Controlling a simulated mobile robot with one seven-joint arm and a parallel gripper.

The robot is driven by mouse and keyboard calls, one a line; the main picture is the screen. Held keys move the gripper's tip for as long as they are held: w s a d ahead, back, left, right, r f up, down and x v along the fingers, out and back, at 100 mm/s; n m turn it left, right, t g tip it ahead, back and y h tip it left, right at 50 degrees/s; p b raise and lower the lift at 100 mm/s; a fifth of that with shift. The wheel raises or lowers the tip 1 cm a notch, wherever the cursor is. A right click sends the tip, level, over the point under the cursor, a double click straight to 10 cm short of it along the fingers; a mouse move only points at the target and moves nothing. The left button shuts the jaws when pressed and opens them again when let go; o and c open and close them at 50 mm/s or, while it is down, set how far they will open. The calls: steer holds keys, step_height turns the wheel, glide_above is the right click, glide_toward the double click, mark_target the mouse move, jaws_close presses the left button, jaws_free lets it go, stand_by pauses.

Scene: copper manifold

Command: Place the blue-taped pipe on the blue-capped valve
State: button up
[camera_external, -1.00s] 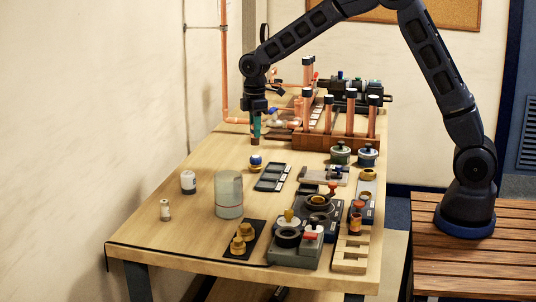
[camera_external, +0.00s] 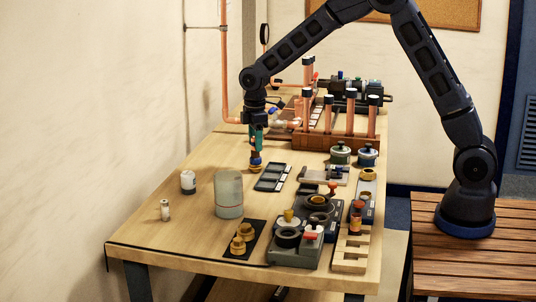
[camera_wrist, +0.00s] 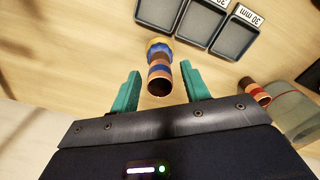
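The blue-taped pipe (camera_wrist: 159,77) is a short copper tube with blue and dark bands. In the wrist view it stands between my fingers, its open end toward the camera. The brass-coloured valve with a blue cap (camera_wrist: 158,46) is directly beyond it. In the external view the pipe (camera_external: 256,154) stands on top of the valve (camera_external: 255,168), roughly upright; the exact seating cannot be told. My gripper (camera_external: 257,142) points down around the pipe's upper part. In the wrist view my green fingers (camera_wrist: 160,92) are apart, with gaps on both sides of the pipe.
Black sample trays (camera_external: 271,178) lie right of the valve. A clear jar (camera_external: 229,194) and a small white bottle (camera_external: 188,182) stand nearer the camera. A banded copper piece (camera_wrist: 254,92) shows by the jar. The copper manifold (camera_external: 338,142) is behind. Free wood surrounds the valve's left.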

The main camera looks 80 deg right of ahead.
steer(key=shift+r, duration=0.1)
step_height(320, 180, up, 11)
steer(key=s+a+r+m+t, duration=0.1)
steer(key=s+a+r, duration=0.3)
steer(key=s+r, duration=0.5)
steer(key=s+a+r+m+t, duration=0.1)
steer(key=s+a+r+m, duration=0.15)
steer(key=s, duration=0.95)
steer(key=s+a+r+m+t, duration=0.1)
steer(key=s+a+r, duration=0.25)
steer(key=s, duration=0.85)
steer(key=s+a+f+m, duration=0.1)
steer(key=s+f, duration=0.1)
steer(key=s, duration=0.4)
steer(key=s+a+f+m+t, duration=0.1)
steer(key=s+f, duration=0.1)
steer(key=s, duration=0.4)
steer(key=shift+f+t, duration=0.3)
steer(key=shift+f, duration=0.1)
steer(key=shift+s, duration=0.1)
